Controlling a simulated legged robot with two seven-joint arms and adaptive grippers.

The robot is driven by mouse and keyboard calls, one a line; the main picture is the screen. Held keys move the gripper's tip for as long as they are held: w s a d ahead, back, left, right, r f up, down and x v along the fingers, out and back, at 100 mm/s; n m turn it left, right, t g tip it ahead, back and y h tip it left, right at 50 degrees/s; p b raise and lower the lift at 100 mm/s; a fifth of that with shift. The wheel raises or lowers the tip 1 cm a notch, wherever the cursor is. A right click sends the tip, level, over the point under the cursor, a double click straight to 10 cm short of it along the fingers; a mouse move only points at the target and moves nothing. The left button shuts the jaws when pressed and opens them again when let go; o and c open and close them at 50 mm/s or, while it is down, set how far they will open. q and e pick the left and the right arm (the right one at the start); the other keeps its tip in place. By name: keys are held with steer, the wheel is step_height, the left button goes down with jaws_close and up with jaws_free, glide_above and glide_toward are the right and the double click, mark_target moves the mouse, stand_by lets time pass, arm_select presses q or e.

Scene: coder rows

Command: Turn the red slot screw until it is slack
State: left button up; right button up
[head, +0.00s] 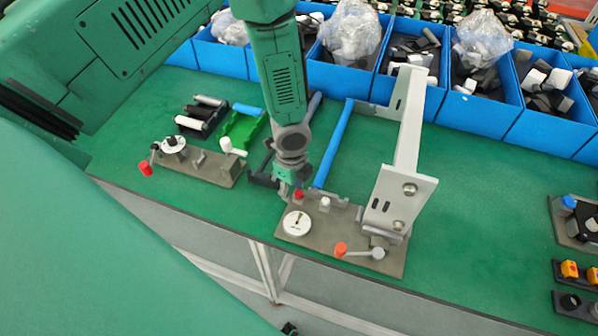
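A small red piece (298,195), which looks like the red slot screw, stands at the back left of a grey-brown plate (322,238) on the green table. Its slot is too small to make out. My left gripper (289,189) points down right at the red piece, at its left side. Whether the fingers touch it, and whether they are open or shut, I cannot tell. A white dial (297,223), a white knob (324,203) and a lever with an orange-red knob (340,249) are on the same plate. My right gripper is not in view.
A tall white bracket (401,190) rises at the plate's right. A second plate (207,165) with a red-knobbed lever (146,169) lies to the left. Blue bins (480,113) line the back.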

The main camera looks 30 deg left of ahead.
arm_select(q)
steer(key=shift+w+a+m, duration=0.1)
steer(key=shift+a+m, duration=0.15)
steer(key=shift+m, duration=0.85)
steer(key=shift+w+d, duration=0.2)
steer(key=shift+w, duration=0.2)
jaws_close()
steer(key=n, duration=0.6)
steer(key=shift+s, duration=0.4)
steer(key=n, duration=0.4)
steer(key=shift+s+d+r, duration=0.1)
steer(key=shift+s+d, duration=0.05)
steer(key=shift+s, duration=0.1)
